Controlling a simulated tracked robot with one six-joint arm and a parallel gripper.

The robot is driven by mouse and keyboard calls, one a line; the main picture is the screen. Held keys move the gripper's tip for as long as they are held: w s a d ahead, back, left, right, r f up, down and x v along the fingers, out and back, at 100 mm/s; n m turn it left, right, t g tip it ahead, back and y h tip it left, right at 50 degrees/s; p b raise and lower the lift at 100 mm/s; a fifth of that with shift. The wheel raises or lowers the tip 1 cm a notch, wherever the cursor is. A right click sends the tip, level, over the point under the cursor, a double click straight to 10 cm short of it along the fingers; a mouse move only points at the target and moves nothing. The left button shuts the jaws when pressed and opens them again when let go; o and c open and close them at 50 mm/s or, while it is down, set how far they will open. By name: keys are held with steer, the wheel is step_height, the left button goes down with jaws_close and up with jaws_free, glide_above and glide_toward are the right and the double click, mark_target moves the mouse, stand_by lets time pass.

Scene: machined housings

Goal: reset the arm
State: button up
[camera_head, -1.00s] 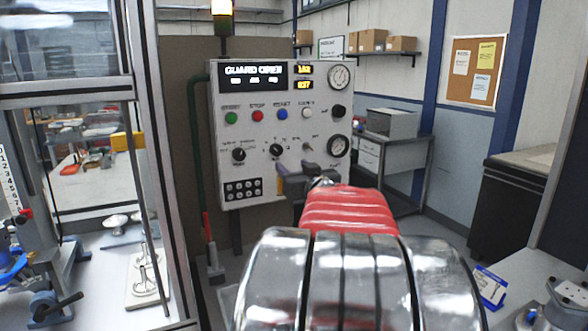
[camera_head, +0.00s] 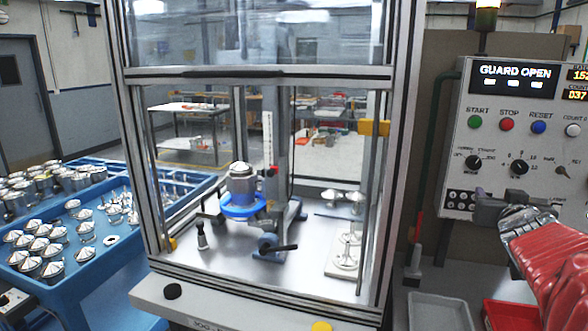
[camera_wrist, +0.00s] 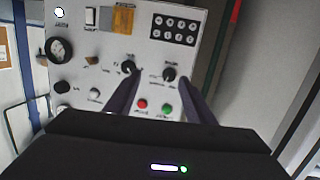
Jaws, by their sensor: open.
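My gripper (camera_head: 500,207) is at the right of the head view, in front of the lower part of the control panel (camera_head: 458,150). My arm, in a red sleeve, reaches in from the right edge. In the wrist view, the two dark fingers of my gripper (camera_wrist: 158,92) stand apart with nothing between them. The panel, with its knobs and its red and green buttons, fills much of that view behind them. I cannot tell the exact gap between fingertips and panel.
A framed guard enclosure (camera_head: 385,200) stands in the middle, holding a housing on a blue ring (camera_head: 243,206). A blue tray (camera_head: 95,262) with several metal parts is at left. A grey bin (camera_head: 438,314) and a red bin (camera_head: 515,316) sit below the panel.

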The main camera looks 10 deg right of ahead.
steer(key=a+f+g+y, duration=0.2)
steer(key=a+f, duration=0.2)
steer(key=a, duration=0.8)
steer(key=s+a+f+n+g+y, duration=0.1)
steer(key=s+a+f, duration=0.4)
steer(key=a, duration=0.5)
steer(key=s+a+f+n+g+y, duration=0.2)
steer(key=s+a+f+n+y, duration=0.1)
steer(key=a, duration=0.7)
steer(key=s+a+f+n+g+y, duration=0.2)
steer(key=s+a+f, duration=0.4)
steer(key=a, duration=0.4)
steer(key=shift+s+a+f+n+y, duration=0.2)
steer(key=shift+s+f+n+y, duration=0.15)
steer(key=shift+f+n+y, duration=0.5)
steer(key=shift+r+m, duration=0.15)
steer(key=shift+m, duration=0.1)
steer(key=shift+c, duration=0.5)
